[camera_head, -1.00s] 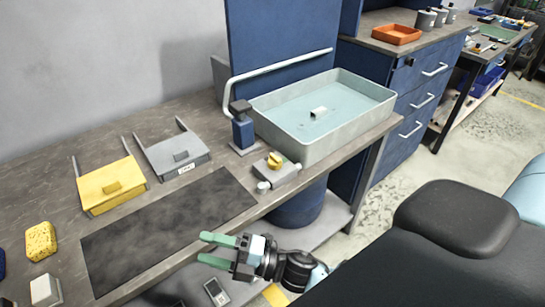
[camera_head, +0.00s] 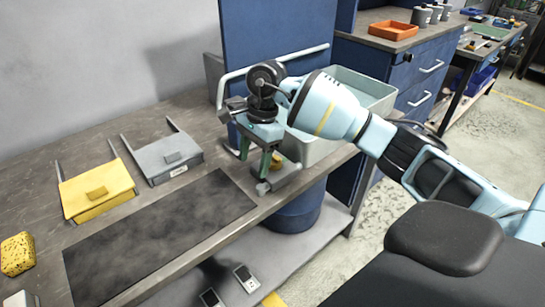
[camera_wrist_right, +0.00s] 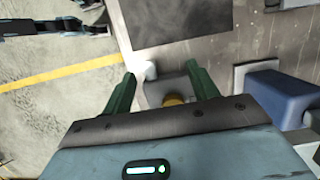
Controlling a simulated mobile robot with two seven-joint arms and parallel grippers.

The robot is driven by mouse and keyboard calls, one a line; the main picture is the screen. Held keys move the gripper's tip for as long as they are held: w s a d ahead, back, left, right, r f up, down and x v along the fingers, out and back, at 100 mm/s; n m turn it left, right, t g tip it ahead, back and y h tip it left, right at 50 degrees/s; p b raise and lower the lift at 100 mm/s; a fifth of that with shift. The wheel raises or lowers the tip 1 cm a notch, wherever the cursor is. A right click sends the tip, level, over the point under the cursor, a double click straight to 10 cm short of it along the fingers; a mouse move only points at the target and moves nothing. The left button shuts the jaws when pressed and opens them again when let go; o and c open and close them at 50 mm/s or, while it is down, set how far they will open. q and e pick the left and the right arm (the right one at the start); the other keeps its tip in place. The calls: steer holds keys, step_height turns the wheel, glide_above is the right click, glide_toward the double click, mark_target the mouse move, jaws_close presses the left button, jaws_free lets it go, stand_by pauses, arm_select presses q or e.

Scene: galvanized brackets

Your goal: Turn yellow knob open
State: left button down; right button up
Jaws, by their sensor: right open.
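The yellow knob (camera_head: 277,161) sits on a small grey valve block (camera_head: 285,178) at the bench's front edge, mostly hidden by my right gripper in the head view. My right gripper (camera_head: 256,163) is open and points down over the block, its green fingers spread. In the right wrist view the yellow knob (camera_wrist_right: 173,100) lies between the two fingertips (camera_wrist_right: 163,85), partly covered by the gripper body. The grey block (camera_wrist_right: 158,92) shows around it. I cannot tell whether the fingers touch the knob. My left gripper is not in view.
A grey basin (camera_head: 372,88) stands behind the gripper. A blue post (camera_wrist_right: 275,97) stands close beside the knob block. A yellow box (camera_head: 98,190), a grey box (camera_head: 165,157), a dark mat (camera_head: 160,235) and a yellow sponge (camera_head: 17,254) lie to the left.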

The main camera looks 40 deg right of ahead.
mark_target(274, 156)
steer(key=d+r+h, duration=0.1)
steer(key=d, duration=0.1)
steer(key=d+r+h, duration=0.1)
steer(key=d+r, duration=0.1)
steer(key=w+d+r, duration=0.1)
steer(key=d, duration=0.1)
steer(key=shift+d+r+h, duration=0.35)
steer(key=shift+d+h, duration=0.05)
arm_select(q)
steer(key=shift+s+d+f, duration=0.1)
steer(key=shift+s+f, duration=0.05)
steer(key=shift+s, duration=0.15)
arm_select(e)
steer(key=shift+f, duration=3.9)
steer(key=c, duration=1)
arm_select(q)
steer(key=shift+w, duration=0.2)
